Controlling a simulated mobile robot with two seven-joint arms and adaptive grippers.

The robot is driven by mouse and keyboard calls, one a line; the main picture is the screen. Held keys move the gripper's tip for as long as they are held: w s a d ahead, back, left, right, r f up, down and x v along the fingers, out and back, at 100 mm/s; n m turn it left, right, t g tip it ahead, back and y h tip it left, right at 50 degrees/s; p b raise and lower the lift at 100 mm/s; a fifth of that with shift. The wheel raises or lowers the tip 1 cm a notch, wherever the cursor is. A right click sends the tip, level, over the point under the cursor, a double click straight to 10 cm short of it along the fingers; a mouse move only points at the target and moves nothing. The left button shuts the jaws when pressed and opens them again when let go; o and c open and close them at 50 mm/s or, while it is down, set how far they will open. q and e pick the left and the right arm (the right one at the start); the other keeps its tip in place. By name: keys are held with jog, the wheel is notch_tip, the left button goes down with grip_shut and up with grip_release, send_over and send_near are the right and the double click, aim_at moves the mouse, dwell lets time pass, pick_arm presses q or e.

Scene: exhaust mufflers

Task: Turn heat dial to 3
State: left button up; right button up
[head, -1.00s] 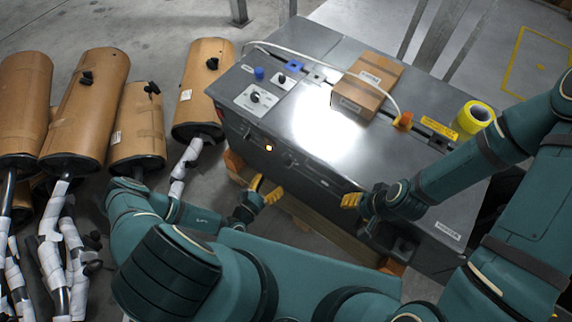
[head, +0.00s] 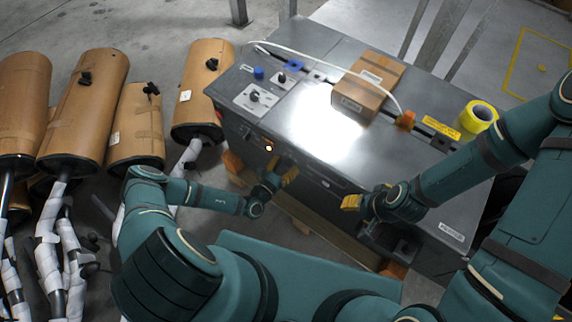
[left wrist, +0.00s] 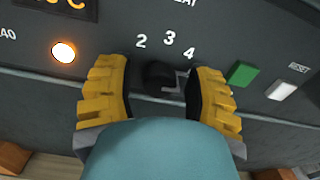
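The heat dial (left wrist: 163,76) is a dark knob on the machine's front panel, below the printed numbers 2, 3 and 4 in the left wrist view. Its lower part is hidden by my wrist, and I cannot tell which number it points to. My left gripper (left wrist: 160,70) is open, its yellow fingers on either side of the dial with a gap visible on the left. In the head view the left gripper (head: 280,174) is at the machine's front face. My right gripper (head: 352,201) is near the front's right part, holding nothing visible; its opening is unclear.
A lit orange lamp (left wrist: 64,51) is left of the dial; a green button (left wrist: 240,73) and a white reset button (left wrist: 281,91) are to the right. A cardboard box (head: 367,84) and yellow tape (head: 476,116) lie on the machine top. Mufflers (head: 85,108) stand at left.

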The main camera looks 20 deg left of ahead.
pick_arm(q)
grip_shut()
jog(key=n, duration=0.3)
jog(key=shift+a+n, duration=0.1)
jog(key=shift+n, duration=0.3)
jog(key=n, duration=0.3)
jog(key=shift+n, duration=0.4)
jog(key=n+b, duration=0.1)
jog(key=n, duration=0.4)
jog(key=shift+f, duration=0.1)
jog(key=shift+n+b, duration=0.35)
jog(key=shift+n, duration=1.65)
